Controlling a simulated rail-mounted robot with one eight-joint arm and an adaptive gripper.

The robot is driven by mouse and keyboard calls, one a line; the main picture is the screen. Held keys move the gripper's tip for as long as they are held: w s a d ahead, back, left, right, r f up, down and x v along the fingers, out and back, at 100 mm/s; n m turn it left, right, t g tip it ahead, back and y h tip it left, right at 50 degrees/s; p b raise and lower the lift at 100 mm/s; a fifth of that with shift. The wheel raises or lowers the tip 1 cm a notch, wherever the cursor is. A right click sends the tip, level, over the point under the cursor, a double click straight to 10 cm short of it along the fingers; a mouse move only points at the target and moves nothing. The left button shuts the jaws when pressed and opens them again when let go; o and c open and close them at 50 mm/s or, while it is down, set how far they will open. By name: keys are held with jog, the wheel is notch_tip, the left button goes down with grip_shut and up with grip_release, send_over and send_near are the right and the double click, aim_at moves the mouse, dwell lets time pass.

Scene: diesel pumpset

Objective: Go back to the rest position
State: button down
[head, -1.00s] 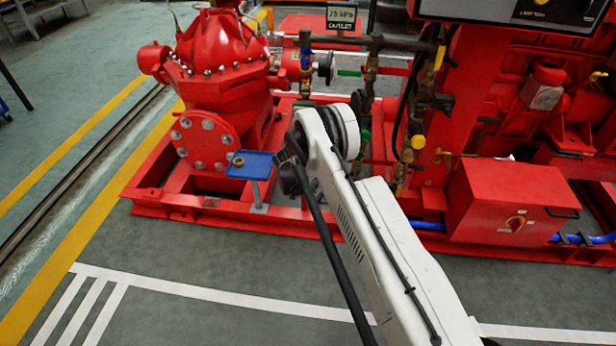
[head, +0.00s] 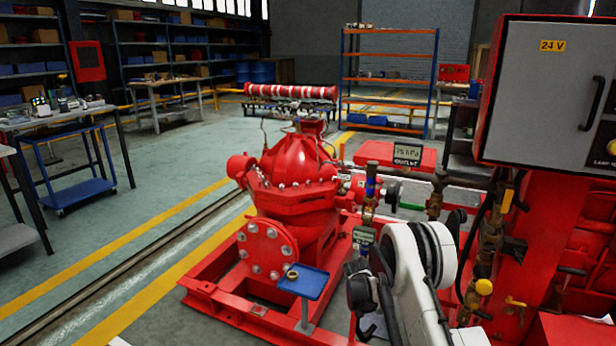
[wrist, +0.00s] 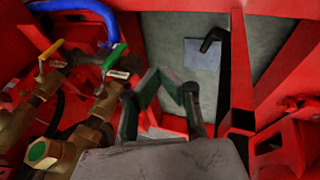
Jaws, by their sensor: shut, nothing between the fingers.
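My gripper (wrist: 168,84) shows in the wrist view, its dark green-edged fingers shut with nothing between them. It points down over a gap in the red frame, with grey floor below. In the head view my white and black arm crosses the lower right, in front of the pumpset; the gripper itself is hidden there. The red pump (head: 296,180) stands left of my arm on the red base frame (head: 205,285).
Brass valves (wrist: 45,155) with yellow and green handles crowd the left of the wrist view, near the fingers. A blue hose (wrist: 85,8) runs above them. A blue tray (head: 304,284) stands by the pump. A grey control cabinet (head: 545,90) rises at right.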

jog(key=s+a+r+n+t+y, duration=0.1)
jog(key=s+r, duration=0.2)
jog(key=r, duration=0.8)
jog(key=s+r, duration=0.3)
jog(key=r, duration=0.8)
jog(key=s+a+r+n+t+y, duration=0.1)
jog(key=s+r, duration=0.3)
jog(key=r, duration=0.7)
jog(key=s+a+r+t+y, duration=0.2)
jog(key=s+r, duration=1)
jog(key=s, duration=0.5)
jog(key=s+a+f+n+t+y, duration=0.1)
jog(key=s+a+n+t, duration=0.1)
jog(key=s, duration=1.8)
notch_tip(320, 180, up, 15)
jog(key=p, duration=1.5)
jog(key=shift+w+r, duration=0.15)
jog(key=c, duration=2.4)
grip_release()
jog(key=shift+d, duration=0.1)
jog(key=shift+c, duration=0.2)
